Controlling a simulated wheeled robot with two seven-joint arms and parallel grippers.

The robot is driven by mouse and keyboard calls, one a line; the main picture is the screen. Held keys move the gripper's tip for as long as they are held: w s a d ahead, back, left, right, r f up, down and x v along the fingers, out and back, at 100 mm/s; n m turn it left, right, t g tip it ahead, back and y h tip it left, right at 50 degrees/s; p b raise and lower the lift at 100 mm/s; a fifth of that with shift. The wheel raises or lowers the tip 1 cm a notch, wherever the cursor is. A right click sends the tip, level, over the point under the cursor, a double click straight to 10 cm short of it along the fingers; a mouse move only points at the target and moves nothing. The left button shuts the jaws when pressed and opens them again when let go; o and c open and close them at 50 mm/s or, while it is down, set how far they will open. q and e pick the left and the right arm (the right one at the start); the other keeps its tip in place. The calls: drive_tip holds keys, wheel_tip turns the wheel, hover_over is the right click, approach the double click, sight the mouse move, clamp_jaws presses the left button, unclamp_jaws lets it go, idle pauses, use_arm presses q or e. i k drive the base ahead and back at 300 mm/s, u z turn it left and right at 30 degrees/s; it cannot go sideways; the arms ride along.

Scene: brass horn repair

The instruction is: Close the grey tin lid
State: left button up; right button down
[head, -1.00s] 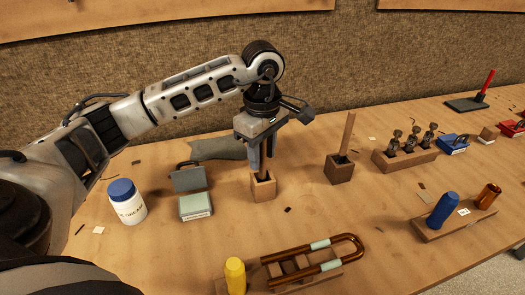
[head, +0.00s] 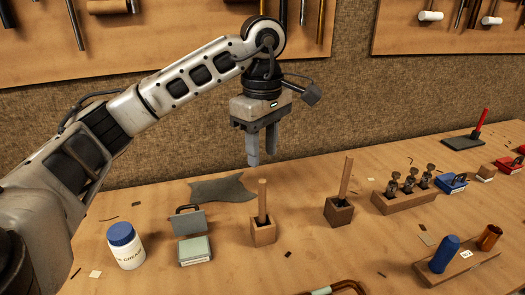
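The grey tin (head: 195,251) stands on the bench at the left middle, with a pale grey-green body. Its darker grey lid (head: 188,221) is open and stands up at the back of the tin, with a dark loop on its top edge. My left gripper (head: 262,158) is above and to the right of the tin, over the back of the bench. Its two fingers point down with a gap between them, and nothing is held. My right gripper does not show.
A white jar with a blue cap (head: 125,246) stands left of the tin. A wooden block holding a dowel (head: 263,229) stands to its right, below my gripper. A second block with a stick (head: 339,211) is farther right. A grey cloth (head: 222,190) lies behind the tin.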

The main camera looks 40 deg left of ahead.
sight(189, 223)
drive_tip(key=k, duration=1.5)
